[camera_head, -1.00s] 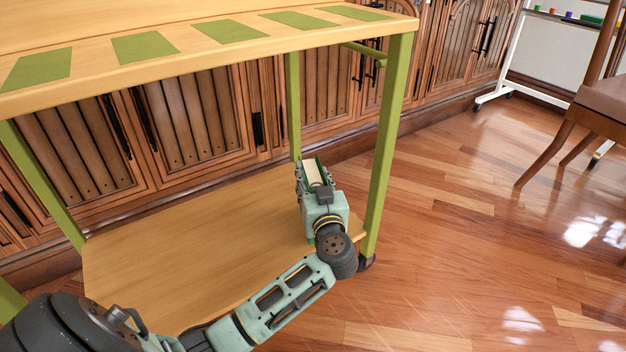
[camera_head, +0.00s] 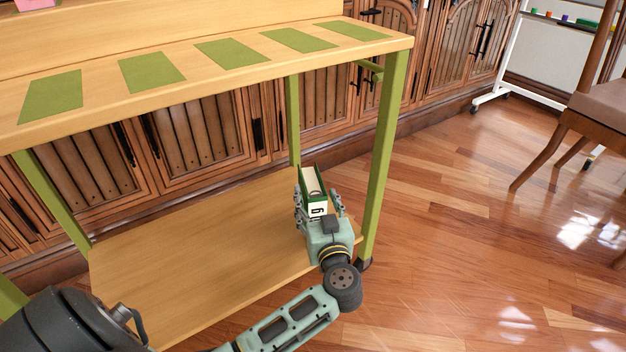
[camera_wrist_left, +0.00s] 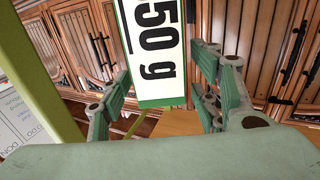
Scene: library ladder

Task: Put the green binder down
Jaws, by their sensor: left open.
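The green binder (camera_head: 313,189) stands upright on the right end of the cart's lower shelf (camera_head: 190,240), its labelled spine facing me. My left gripper (camera_head: 320,205) is open around the near end of the binder, a finger on each side. The binder's foot is partly hidden behind the gripper. My right gripper is not in view.
The cart's upper shelf (camera_head: 215,75) has several green patches and overhangs the lower one. A green post (camera_head: 381,150) rises just right of my gripper. Wooden cabinets (camera_head: 190,130) stand behind. A chair (camera_head: 590,110) is at the right; the lower shelf's left part is clear.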

